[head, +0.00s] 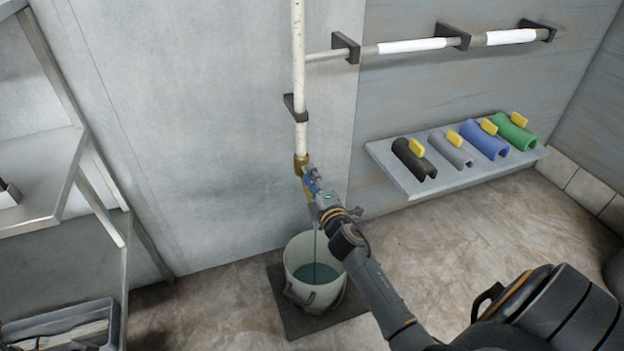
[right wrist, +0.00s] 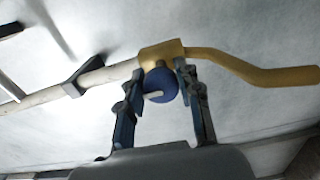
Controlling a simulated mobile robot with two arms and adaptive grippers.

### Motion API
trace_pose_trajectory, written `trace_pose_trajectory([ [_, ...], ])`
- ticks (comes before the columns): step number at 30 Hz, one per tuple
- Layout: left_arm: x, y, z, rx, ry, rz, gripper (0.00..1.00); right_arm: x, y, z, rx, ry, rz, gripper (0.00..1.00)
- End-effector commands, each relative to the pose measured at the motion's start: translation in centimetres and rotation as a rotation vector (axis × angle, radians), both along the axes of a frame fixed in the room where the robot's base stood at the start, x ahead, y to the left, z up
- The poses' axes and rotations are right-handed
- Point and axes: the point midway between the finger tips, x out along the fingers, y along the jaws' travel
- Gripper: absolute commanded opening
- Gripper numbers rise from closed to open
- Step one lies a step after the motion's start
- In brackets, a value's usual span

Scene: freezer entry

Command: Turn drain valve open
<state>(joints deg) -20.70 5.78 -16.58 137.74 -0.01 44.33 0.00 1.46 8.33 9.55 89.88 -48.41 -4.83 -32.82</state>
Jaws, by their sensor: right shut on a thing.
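The drain valve has a brass body (head: 301,164) at the foot of a white vertical pipe. In the right wrist view the brass body (right wrist: 161,55) has a curved spout (right wrist: 255,75) running to the right and a round blue handle (right wrist: 160,88) with a pale bar. My right gripper (head: 309,183) is at the valve. In the right wrist view its two fingers (right wrist: 159,76) are shut on the blue handle, one on each side. A thin stream falls into a white bucket (head: 303,256) below, which holds bluish water. My left gripper is out of view.
The bucket stands on a dark mat (head: 284,312). A wall shelf (head: 400,180) at right holds black, grey, blue and green pipe sleeves with yellow tabs. A metal rack (head: 45,212) stands at left. A horizontal pipe (head: 410,46) runs along the wall. The floor at right is clear.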

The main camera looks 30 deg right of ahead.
Motion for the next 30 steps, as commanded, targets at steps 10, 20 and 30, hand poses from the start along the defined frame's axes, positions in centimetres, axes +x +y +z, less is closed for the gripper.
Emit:
trace_pose_trajectory([
  [10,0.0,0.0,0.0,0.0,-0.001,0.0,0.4,0.0,0.0,0.0,0.0,0.001,-0.001,0.56],
  [20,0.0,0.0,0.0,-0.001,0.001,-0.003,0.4,-2.3,0.5,-0.2,0.001,0.003,-0.001,0.56],
  [30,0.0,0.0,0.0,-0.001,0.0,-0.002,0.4,-9.0,2.1,-0.2,0.003,0.003,-0.002,0.56],
])
